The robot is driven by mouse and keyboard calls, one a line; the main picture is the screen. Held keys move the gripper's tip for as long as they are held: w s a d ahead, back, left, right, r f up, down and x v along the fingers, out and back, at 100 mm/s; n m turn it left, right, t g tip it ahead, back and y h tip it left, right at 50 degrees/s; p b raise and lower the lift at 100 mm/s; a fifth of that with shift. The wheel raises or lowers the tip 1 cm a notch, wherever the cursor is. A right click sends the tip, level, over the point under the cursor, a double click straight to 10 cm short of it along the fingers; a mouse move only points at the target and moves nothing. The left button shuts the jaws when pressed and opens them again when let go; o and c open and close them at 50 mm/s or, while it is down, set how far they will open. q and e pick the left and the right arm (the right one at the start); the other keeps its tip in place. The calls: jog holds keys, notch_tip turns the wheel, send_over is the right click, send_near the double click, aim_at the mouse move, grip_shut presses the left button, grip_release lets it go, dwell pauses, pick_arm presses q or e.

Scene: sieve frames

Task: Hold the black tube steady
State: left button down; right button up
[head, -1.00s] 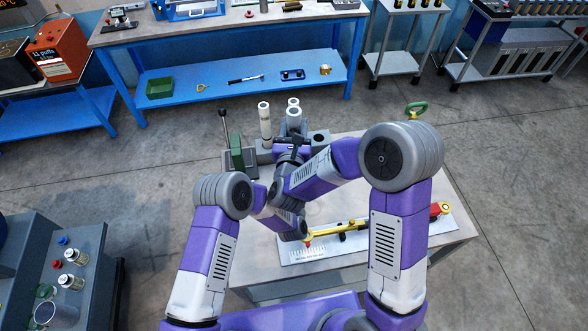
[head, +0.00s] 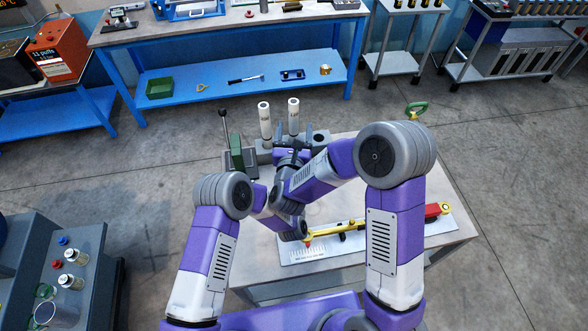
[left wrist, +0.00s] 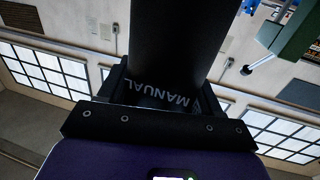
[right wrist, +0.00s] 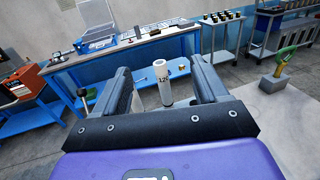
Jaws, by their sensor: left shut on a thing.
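In the left wrist view a black tube (left wrist: 175,45) marked MANUAL stands between the jaws of my left gripper (left wrist: 163,92), which is shut on it. In the head view my arms hide the left gripper and I cannot make out the tube. My right gripper (head: 295,136) is open, its fingers spread. In the right wrist view its jaws (right wrist: 163,88) are empty, with a labelled white cylinder (right wrist: 164,88) showing between and beyond them.
Two upright white cylinders, a left one (head: 265,122) and a right one (head: 293,116), stand at the worktable's far edge by a green block (head: 236,158). A yellow and red tool (head: 385,222) lies on a white sheet (head: 300,257).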

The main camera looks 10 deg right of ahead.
jog(key=v, duration=0.7)
jog(key=shift+s, duration=0.25)
jog(key=shift+a, duration=0.15)
dwell(0.3)
pick_arm(q)
jog(key=shift+c, duration=0.6)
grip_release()
jog(key=shift+s, duration=0.1)
